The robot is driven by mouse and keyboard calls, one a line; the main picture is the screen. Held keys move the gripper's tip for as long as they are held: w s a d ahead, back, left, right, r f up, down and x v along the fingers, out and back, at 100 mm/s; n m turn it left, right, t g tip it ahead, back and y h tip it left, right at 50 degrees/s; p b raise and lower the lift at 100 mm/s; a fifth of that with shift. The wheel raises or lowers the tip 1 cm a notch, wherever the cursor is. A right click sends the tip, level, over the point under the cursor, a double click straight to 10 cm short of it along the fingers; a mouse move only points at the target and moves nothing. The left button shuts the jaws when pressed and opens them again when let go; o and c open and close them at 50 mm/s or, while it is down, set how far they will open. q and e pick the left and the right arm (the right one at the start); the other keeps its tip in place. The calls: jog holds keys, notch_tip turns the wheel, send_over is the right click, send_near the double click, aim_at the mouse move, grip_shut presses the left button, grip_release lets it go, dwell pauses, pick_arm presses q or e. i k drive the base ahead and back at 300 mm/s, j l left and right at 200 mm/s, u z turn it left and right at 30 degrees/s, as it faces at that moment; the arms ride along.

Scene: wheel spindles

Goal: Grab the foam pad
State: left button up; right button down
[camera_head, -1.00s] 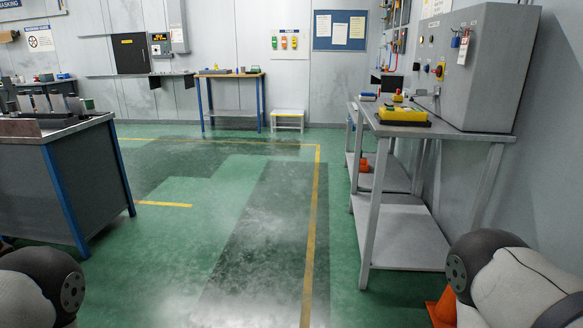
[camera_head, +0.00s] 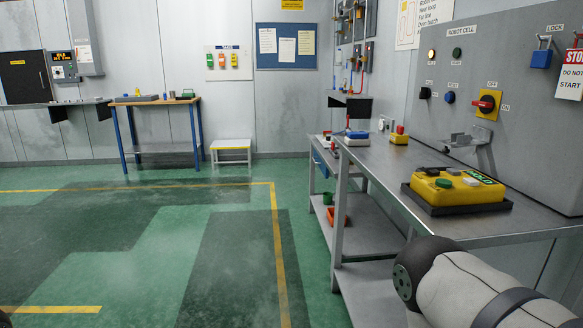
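No object can be firmly identified as the foam pad. A thin black slab (camera_head: 492,211) lies on the grey metal table (camera_head: 400,175) at the right, under a yellow control box (camera_head: 458,187) with several buttons; I cannot tell whether it is foam. A flat grey piece (camera_head: 136,98) lies on the far wooden-topped bench (camera_head: 165,102), too small to tell its material. Neither gripper is in view. Only a part of my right arm shows at the lower right, in front of the table.
A large grey cabinet (camera_head: 520,95) with switches and locks stands at the back of the table. A small box with a red button (camera_head: 399,136) sits at its far end. The green floor ahead is clear.

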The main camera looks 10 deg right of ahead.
aim_at(361, 138)
jog(key=i+j+z, duration=0.1)
jog(key=i+z, duration=0.3)
jog(key=i+j+z, duration=0.15)
jog(key=i+z, duration=0.25)
jog(key=i+j+z, duration=0.2)
jog(key=z, duration=0.2)
jog(key=i+j+z, duration=0.25)
jog(key=j+z, duration=0.15)
